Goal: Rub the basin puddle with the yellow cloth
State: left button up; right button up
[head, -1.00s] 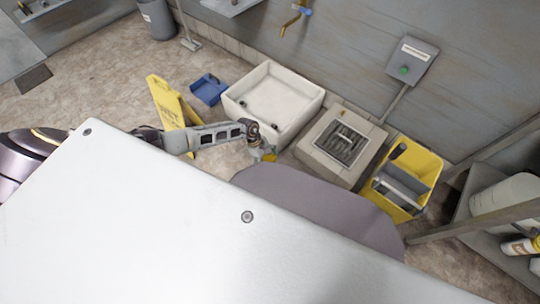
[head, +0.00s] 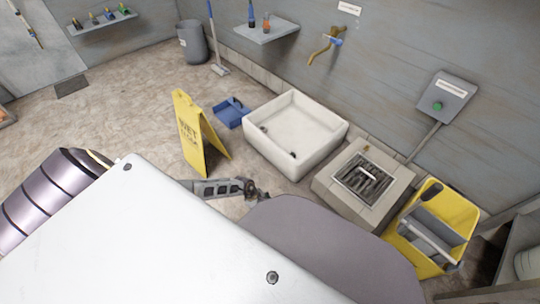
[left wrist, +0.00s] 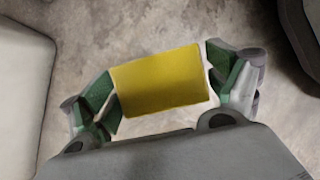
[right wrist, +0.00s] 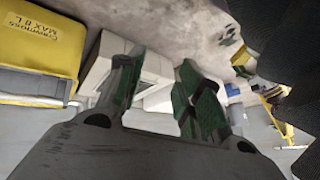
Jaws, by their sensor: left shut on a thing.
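The white square basin (head: 268,157) stands on the floor by the wall in the head view, with small dark spots inside. I cannot make out a puddle in it. My left gripper (head: 258,192) is in front of the basin, apart from it and outside its rim. In the left wrist view the left gripper (left wrist: 160,88) is shut on the yellow cloth (left wrist: 158,82), which looks like a flat rectangle over bare floor. The cloth is hidden in the head view. My right gripper (right wrist: 155,85) is open and empty in the right wrist view and not in the head view.
A yellow wet-floor sign (head: 192,130) and a blue dustpan (head: 230,112) stand left of the basin. A floor drain block (head: 335,190) and a yellow mop bucket (head: 455,208) are to its right. A brass tap (head: 322,52) is on the wall above.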

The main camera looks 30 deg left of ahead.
pick_arm(q)
jog(key=s+a+f+n+t+b, duration=0.1)
jog(key=s+a+f+n+b, duration=0.1)
jog(key=f, duration=0.4)
jog(key=shift+s+a, duration=0.4)
jog(key=shift+s, duration=0.15)
pick_arm(e)
jog(key=shift+w+a+r, duration=0.15)
jog(key=shift+a+r, duration=0.05)
jog(key=shift+r, duration=0.4)
jog(key=shift+w+a+r, duration=0.1)
jog(key=shift+a+r, duration=0.1)
jog(key=shift+r, duration=0.35)
pick_arm(q)
jog(key=shift+f+b, duration=0.1)
jog(key=shift+b, duration=0.25)
pick_arm(e)
jog(key=shift+f+y, duration=0.1)
jog(key=shift+y, duration=0.2)
